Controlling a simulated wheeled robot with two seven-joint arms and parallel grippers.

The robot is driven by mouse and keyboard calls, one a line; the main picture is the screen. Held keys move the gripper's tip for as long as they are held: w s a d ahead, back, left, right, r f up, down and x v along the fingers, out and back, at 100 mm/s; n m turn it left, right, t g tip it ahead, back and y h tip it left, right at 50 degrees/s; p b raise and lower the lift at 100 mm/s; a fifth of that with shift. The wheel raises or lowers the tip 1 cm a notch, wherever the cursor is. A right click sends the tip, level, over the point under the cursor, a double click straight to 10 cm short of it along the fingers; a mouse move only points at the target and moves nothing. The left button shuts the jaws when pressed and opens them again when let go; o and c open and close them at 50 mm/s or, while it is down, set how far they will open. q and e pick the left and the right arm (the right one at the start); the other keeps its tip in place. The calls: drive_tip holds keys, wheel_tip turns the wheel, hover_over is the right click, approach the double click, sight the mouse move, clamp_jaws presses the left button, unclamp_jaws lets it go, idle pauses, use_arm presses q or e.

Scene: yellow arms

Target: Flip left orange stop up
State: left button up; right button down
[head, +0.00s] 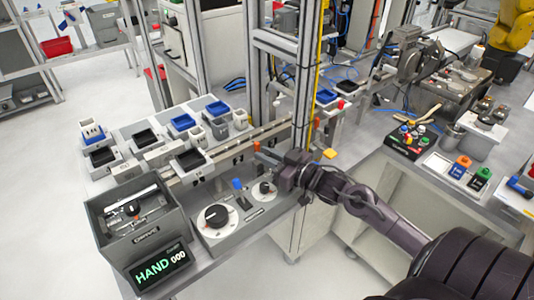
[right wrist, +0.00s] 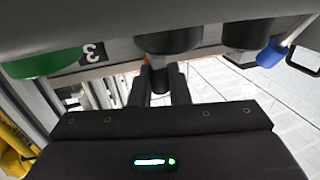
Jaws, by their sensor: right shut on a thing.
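The left orange stop (head: 257,145) is a small orange piece at the conveyor rail, by the foot of the metal post. My right gripper (head: 264,156) reaches in from the right, with its fingertips at this stop. In the right wrist view the fingers (right wrist: 160,82) are close together, with a small patch of orange at their tips. The gripper is shut on the stop, which it mostly hides; its tilt cannot be told. My left gripper is not in view.
A grey panel with a black dial (head: 216,215) and a blue-topped switch (head: 237,184) lies below the gripper. A grey bin (head: 112,232) with a "HAND 000" display (head: 161,269) stands at left. Metal posts (head: 300,110) rise close by. Trays (head: 190,158) line the conveyor.

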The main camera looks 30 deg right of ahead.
drive_tip(key=shift+r, duration=0.35)
drive_tip(key=c, duration=1.6)
unclamp_jaws()
drive_tip(key=shift+o, duration=0.7)
drive_tip(key=shift+f, duration=0.1)
drive_tip(key=shift+s+d+f, duration=0.15)
drive_tip(key=shift+s+d, duration=0.05)
drive_tip(key=shift+s, duration=0.35)
drive_tip(key=b+v, duration=0.1)
drive_tip(key=v, duration=0.5)
drive_tip(key=shift+s+d, duration=0.15)
drive_tip(key=shift+s, duration=0.15)
